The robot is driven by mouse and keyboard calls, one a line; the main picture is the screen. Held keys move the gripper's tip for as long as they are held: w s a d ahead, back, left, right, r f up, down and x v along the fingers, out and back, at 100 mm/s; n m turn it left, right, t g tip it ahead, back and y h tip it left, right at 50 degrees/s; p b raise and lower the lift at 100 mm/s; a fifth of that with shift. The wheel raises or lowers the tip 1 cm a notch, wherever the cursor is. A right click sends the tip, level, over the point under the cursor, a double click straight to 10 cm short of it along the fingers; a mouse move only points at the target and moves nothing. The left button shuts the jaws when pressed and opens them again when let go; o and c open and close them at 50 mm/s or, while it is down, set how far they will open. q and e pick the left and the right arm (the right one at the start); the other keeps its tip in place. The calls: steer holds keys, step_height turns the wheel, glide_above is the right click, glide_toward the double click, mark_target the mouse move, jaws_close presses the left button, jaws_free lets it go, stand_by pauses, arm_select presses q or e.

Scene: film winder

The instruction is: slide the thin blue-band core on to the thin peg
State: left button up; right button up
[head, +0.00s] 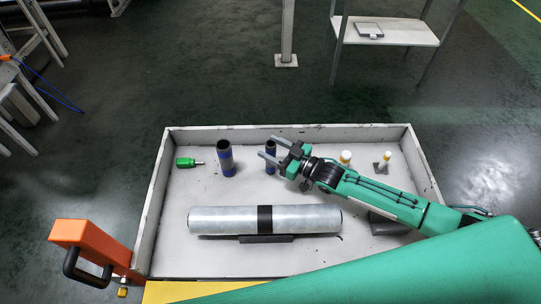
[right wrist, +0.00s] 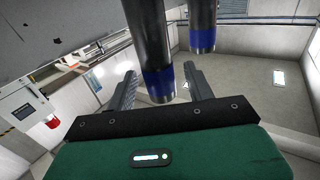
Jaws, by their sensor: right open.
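The thin blue-band core (head: 271,148), a dark tube, stands upright in the tray, partly hidden by my right gripper (head: 269,146). The gripper is open, with its fingers on either side of the core; whether they touch it I cannot tell. In the right wrist view the near core (right wrist: 152,45) shows its blue band between the open fingers (right wrist: 161,71). A wider blue-band core (head: 226,158) stands to the left; it also shows in the right wrist view (right wrist: 203,25). The thin peg (head: 386,158), white and yellow-tipped, stands at the right. My left gripper is not in view.
A thicker white-and-yellow peg (head: 346,157) stands behind my right arm. A green-handled tool (head: 185,162) lies at the left. A large silver roll (head: 230,220) with a black band lies in front. The tray's raised rim (head: 285,133) surrounds them.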

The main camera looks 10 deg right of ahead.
steer(key=shift+w+a, duration=0.25)
steer(key=shift+c, duration=0.4)
jaws_close()
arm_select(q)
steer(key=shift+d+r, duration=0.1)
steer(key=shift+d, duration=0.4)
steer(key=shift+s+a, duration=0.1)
